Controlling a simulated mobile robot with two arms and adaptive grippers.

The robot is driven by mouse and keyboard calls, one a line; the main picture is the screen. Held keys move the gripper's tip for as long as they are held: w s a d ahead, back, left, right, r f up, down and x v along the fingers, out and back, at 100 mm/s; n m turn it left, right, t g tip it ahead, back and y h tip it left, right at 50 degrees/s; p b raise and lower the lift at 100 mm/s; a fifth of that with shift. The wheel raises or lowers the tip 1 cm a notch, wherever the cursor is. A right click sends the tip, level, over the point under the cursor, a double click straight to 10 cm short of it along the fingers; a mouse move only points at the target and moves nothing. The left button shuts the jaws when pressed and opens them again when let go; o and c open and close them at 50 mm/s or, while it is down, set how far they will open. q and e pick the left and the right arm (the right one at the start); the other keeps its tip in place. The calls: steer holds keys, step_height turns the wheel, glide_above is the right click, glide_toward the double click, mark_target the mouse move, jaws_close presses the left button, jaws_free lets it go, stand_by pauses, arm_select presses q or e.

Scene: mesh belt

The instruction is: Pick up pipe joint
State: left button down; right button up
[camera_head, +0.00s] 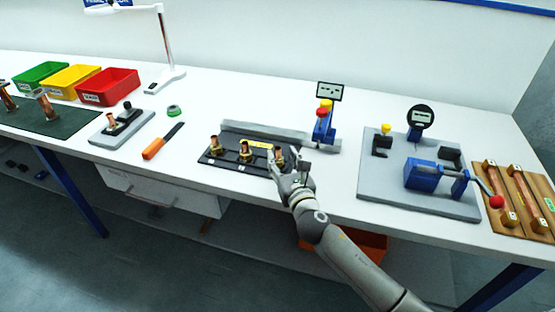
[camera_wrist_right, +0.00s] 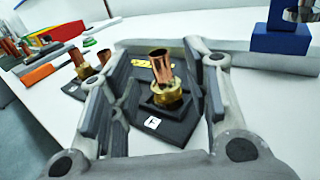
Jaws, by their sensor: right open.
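Several copper-and-brass pipe joints stand upright in a row on a black tray (camera_head: 232,167) in the head view. The rightmost pipe joint (camera_head: 279,155) is at my right gripper (camera_head: 290,165). In the right wrist view, this pipe joint (camera_wrist_right: 165,80) has a copper tube on top and a brass base in a black square seat. It stands between the spread fingers of my right gripper (camera_wrist_right: 160,100), with gaps on both sides. The middle pipe joint (camera_head: 245,150) and left pipe joint (camera_head: 214,143) stand apart from the gripper. My left gripper is not in view.
A grey bar (camera_head: 262,132) runs behind the tray. A blue stand with a display (camera_head: 325,120) is just right of the gripper. A grey fixture plate (camera_head: 372,195) lies farther right. An orange-handled tool (camera_head: 155,148) and red bin (camera_head: 108,88) are left.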

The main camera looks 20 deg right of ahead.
mark_target(279, 152)
steer(key=w, duration=0.4)
steer(key=shift+r, duration=0.15)
steer(key=shift+w, duration=0.35)
steer(key=shift+c, duration=1)
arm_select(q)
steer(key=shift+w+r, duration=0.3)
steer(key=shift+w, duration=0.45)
arm_select(e)
jaws_close()
